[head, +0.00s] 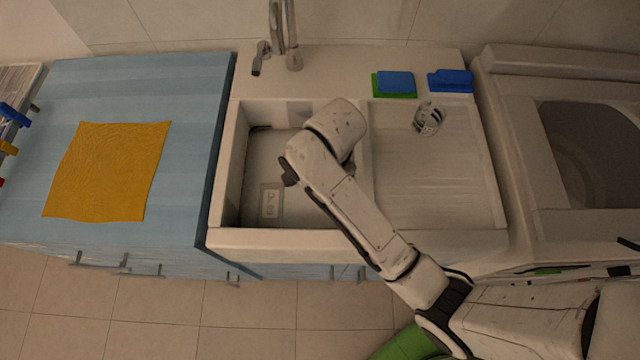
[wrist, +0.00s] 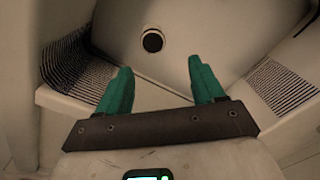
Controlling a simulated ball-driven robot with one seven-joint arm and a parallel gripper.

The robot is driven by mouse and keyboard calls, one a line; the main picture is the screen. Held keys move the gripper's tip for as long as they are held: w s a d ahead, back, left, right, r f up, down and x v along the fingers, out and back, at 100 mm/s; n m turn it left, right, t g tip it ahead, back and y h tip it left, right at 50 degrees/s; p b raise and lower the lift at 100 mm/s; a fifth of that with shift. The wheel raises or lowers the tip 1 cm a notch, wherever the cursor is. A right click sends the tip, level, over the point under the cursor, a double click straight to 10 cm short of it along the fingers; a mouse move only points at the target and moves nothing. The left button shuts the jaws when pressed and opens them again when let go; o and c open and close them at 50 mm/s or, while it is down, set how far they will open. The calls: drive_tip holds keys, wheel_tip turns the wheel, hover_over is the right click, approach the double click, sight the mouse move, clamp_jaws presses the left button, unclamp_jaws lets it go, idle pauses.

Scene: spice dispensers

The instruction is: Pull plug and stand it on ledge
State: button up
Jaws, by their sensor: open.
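In the wrist view, a dark round piece with a pale ring (wrist: 152,41) lies in the pale basin floor beyond my fingertips. It looks like the plug seated in the drain, though I cannot clearly tell plug from open hole. My gripper (wrist: 160,68) has two teal fingers spread apart, with nothing between them. The fingers are apart from the dark piece. In the head view, the sink basin (head: 233,185) is left of centre, and my arm reaches over it, hiding part of its floor, the drain and my gripper. The pale sink ledge (head: 250,239) runs along the basin's front.
A ribbed drainboard (head: 440,185) with a clear glass (head: 428,118) lies right of the basin. Blue and green sponges (head: 395,84) and a blue item (head: 450,81) sit behind it. The tap (head: 292,55) stands at the back. An orange cloth (head: 108,170) covers part of the blue counter.

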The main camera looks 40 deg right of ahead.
drive_tip(key=f+m, duration=0.1)
drive_tip(key=a+m, duration=0.1)
drive_tip(key=m, duration=0.1)
drive_tip(key=shift+s+a+f+g, duration=0.2)
drive_tip(key=shift+f+g, duration=0.15)
drive_tip(key=shift+g, duration=0.05)
wheel_tip(320, 180, down, 10)
drive_tip(key=shift+f, duration=0.25)
drive_tip(key=shift+c, duration=0.2)
drive_tip(key=c, duration=1.1)
drive_tip(key=o, duration=0.5)
drive_tip(key=c, duration=0.4)
drive_tip(key=shift+c, duration=0.2)
drive_tip(key=shift+r+p, duration=1.55)
drive_tip(key=shift+p, duration=0.3)
